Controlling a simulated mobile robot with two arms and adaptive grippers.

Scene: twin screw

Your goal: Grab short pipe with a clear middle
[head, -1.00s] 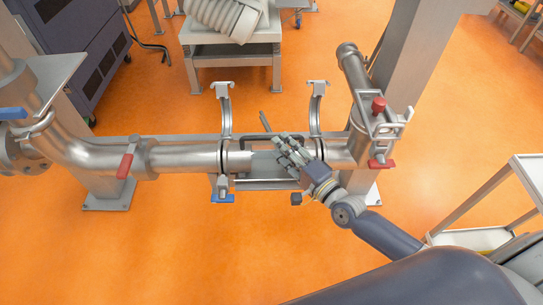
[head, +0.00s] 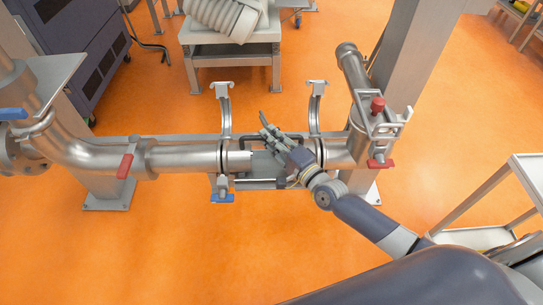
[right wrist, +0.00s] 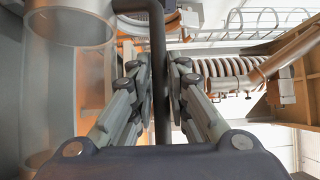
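The short pipe with a clear middle (head: 264,162) lies between two open clamps in the metal pipe line, partly hidden by my right gripper. A dark handle bar (head: 250,138) runs along it, and the bar also shows in the right wrist view (right wrist: 158,50). A see-through cylinder (right wrist: 72,20) at the upper left of that view looks like its clear part. My right gripper (head: 265,124) is at the handle. In the right wrist view its fingers (right wrist: 160,70) stand close on both sides of the bar and appear shut on it. My left gripper is not in view.
The left clamp (head: 225,110) and right clamp (head: 317,105) stand upright and open beside the gripper. A left pipe (head: 185,158) and a right pipe with a red valve handle (head: 381,163) flank the gap. A white cart (head: 490,210) stands at right.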

